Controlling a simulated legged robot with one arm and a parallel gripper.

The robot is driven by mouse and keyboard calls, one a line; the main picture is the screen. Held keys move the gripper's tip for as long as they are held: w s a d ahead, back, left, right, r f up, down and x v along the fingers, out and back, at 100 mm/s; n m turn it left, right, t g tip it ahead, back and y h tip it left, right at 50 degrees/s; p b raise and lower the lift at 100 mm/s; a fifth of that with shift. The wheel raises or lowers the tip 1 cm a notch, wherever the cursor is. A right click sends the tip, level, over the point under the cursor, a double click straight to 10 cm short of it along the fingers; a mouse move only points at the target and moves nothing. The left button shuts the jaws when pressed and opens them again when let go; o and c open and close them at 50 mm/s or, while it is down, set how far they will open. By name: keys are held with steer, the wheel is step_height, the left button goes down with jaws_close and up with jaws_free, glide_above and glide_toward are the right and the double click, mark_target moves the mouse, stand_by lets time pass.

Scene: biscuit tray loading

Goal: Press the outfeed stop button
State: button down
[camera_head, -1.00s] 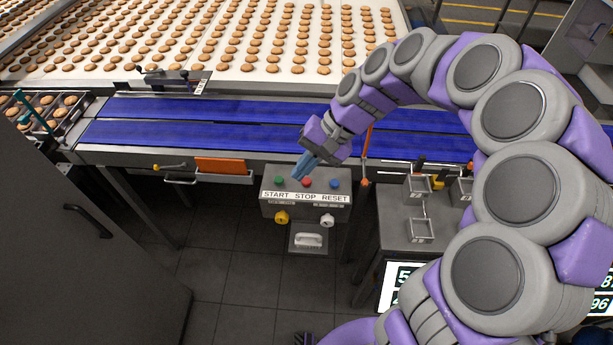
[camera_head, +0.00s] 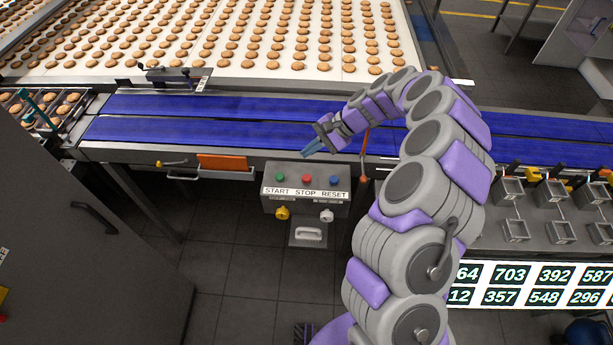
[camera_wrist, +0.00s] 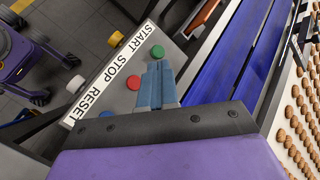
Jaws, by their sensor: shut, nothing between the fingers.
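The grey control box (camera_head: 306,208) hangs below the conveyor's front edge, with START, STOP and RESET labels on it. The red stop button (camera_head: 307,179) is in the middle of its top, and it also shows in the wrist view (camera_wrist: 133,82). The green start button (camera_head: 279,177) is to its left and the blue reset button (camera_head: 334,180) to its right. My gripper (camera_head: 306,150) has blue fingers closed together and empty. It is above and behind the red button, clear of it in the head view. In the wrist view the fingertips (camera_wrist: 157,68) appear between the red and green buttons.
Blue conveyor belts (camera_head: 190,132) run behind the box, with a biscuit-covered white belt (camera_head: 232,80) beyond. An orange post (camera_head: 365,143) stands just right of my gripper. A yellow knob (camera_head: 282,213) and a white knob (camera_head: 326,216) stick out from the box front.

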mark_target(310, 177)
steer(key=shift+f, duration=0.15)
steer(key=shift+f+b, duration=2.55)
steer(key=shift+f, duration=1.7)
steer(key=shift+f, duration=0.1)
steer(key=shift+f, duration=0.25)
steer(key=shift+f, duration=0.5)
steer(key=shift+r, duration=0.15)
steer(key=shift+r+p, duration=0.35)
steer(key=shift+r, duration=0.4)
steer(key=shift+r+p, duration=1.55)
steer(key=shift+r, duration=1)
